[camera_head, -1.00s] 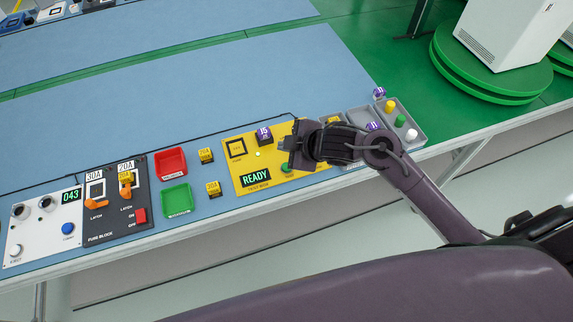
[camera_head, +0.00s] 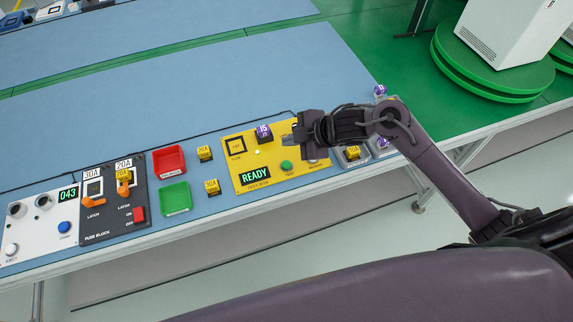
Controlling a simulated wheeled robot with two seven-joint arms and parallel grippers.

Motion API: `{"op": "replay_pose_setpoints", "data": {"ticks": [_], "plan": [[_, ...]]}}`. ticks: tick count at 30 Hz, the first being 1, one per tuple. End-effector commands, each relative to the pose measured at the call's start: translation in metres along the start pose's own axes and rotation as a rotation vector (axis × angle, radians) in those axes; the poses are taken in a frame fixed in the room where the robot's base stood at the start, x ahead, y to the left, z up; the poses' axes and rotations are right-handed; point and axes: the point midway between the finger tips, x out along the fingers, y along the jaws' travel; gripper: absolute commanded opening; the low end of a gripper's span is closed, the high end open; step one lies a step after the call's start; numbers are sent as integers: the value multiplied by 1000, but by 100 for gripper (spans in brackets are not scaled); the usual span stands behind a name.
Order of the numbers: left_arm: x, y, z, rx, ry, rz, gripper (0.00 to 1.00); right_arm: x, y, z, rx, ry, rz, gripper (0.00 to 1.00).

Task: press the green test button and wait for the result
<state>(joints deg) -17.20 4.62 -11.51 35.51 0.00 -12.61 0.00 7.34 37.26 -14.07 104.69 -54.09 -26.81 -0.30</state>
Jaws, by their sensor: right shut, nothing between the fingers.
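The yellow test box (camera_head: 240,186) lies on the blue bench mat, its display (camera_head: 255,176) reading READY in green. The green test button (camera_head: 287,166) is in plain view near the box's front edge. A purple-topped fuse marked 15 (camera_head: 264,133) stands on the box's upper part, beside a black-outlined square (camera_head: 236,146). My right gripper (camera_head: 289,142) is shut and empty, above the right part of the box, a little up and right of the button and apart from it. My left gripper is out of view.
Left of the box are a red tray (camera_head: 169,159), a green tray (camera_head: 174,199) and two yellow fuses (camera_head: 204,153). Further left are the fuse block (camera_head: 112,226) and a white panel (camera_head: 25,236) showing 043. A grey tray (camera_head: 343,163) lies right, partly behind my arm.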

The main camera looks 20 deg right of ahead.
Motion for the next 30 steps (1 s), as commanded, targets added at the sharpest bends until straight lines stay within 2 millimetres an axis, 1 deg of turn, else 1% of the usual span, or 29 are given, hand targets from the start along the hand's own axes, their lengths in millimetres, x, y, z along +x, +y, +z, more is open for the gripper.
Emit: {"op": "replay_pose_setpoints", "data": {"ticks": [1, 10, 15, 18, 30], "plan": [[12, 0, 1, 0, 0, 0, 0, 9, -6, 6, 1, 0, 0, 0], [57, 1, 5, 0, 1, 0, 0, 38, -28, 28, 1, 0, 1, 0], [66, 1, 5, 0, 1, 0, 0, 48, -36, 36, 1, -1, 0, 0], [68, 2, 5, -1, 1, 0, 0, 51, -38, 37, 0, 0, 0, 0], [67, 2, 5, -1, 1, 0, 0, 51, -37, 37, 1, 0, 0, 0]]}}
